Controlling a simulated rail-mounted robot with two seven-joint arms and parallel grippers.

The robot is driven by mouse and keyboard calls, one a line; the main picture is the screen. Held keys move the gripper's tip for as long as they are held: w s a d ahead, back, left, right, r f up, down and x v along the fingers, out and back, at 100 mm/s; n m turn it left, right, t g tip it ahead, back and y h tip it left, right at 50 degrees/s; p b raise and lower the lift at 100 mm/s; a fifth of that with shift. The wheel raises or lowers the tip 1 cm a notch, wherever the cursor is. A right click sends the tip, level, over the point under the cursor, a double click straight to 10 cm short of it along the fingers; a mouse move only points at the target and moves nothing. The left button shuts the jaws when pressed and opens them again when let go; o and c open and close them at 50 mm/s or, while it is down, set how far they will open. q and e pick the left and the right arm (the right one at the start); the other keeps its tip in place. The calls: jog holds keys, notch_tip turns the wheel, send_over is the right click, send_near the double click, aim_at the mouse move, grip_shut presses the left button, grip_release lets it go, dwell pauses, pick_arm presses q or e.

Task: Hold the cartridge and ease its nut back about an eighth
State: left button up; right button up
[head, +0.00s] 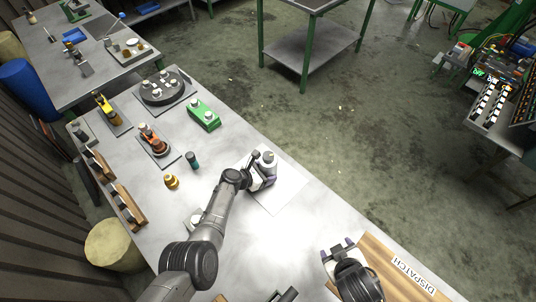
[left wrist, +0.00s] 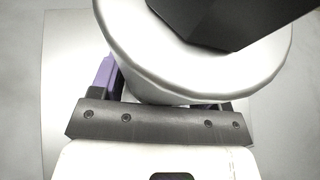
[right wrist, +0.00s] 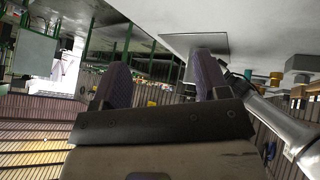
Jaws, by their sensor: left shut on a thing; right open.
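The cartridge (head: 267,160) is a pale, round-bodied piece that stands over a white sheet (head: 288,190) on the bench. My left gripper (head: 262,176) is shut on it from the near side. In the left wrist view the cartridge's white body (left wrist: 170,75) fills the space between the fingers (left wrist: 165,98). A dark, flat-sided part (left wrist: 225,18) sits over its top, cut off by the frame edge; I cannot tell if this is the nut. My right gripper (head: 339,248) is open and empty, near the dispatch board, apart from the cartridge. It also shows in the right wrist view (right wrist: 160,82).
A wooden board marked DISPATCH (head: 400,275) lies at the bench's near right. A green block (head: 204,114), a dark bottle (head: 192,160), a yellow-brown piece (head: 171,182) and a round dark fixture (head: 162,88) stand left of the cartridge. Bench surface between the sheet and the board is clear.

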jog(key=w+m+h, duration=0.3)
jog(key=w+m, duration=0.2)
jog(key=w, duration=1.3)
jog(key=m+g+y, duration=0.3)
jog(key=m+g, duration=0.5)
jog(key=m, duration=0.8)
send_near(268, 155)
notch_tip(268, 155, down, 8)
jog(key=shift+s+r, duration=0.1)
jog(key=shift+d+f, duration=0.1)
jog(key=shift+f, duration=0.5)
jog(key=shift+f, duration=0.15)
jog(key=shift+c, duration=0.3)
